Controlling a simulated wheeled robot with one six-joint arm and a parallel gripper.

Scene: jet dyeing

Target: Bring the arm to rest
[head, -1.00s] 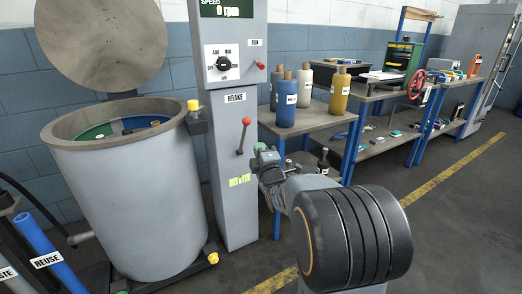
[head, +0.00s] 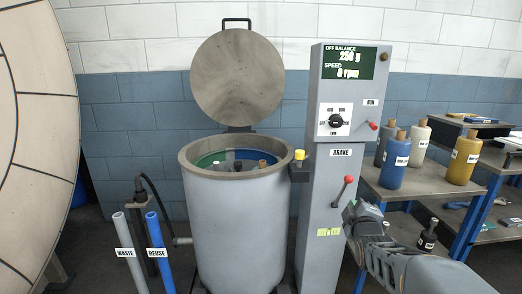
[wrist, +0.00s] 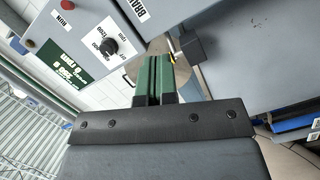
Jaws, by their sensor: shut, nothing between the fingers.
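My gripper (head: 352,212) is shut and empty. In the head view it is at the end of my grey arm, which reaches in from the lower right. It appears just in front of the grey control column (head: 322,180), below the red-tipped brake lever (head: 344,190); I cannot tell the gap between them. In the wrist view the green fingers of my gripper (wrist: 154,75) lie together, and the column's panel with its dial (wrist: 107,46) shows tilted at the upper left.
A grey drum (head: 240,225) stands left of the column with its round lid (head: 237,78) raised. A blue REUSE pipe (head: 160,245) and a WASTE pipe (head: 128,250) stand at its left. A bench (head: 400,188) with several bottles is at the right.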

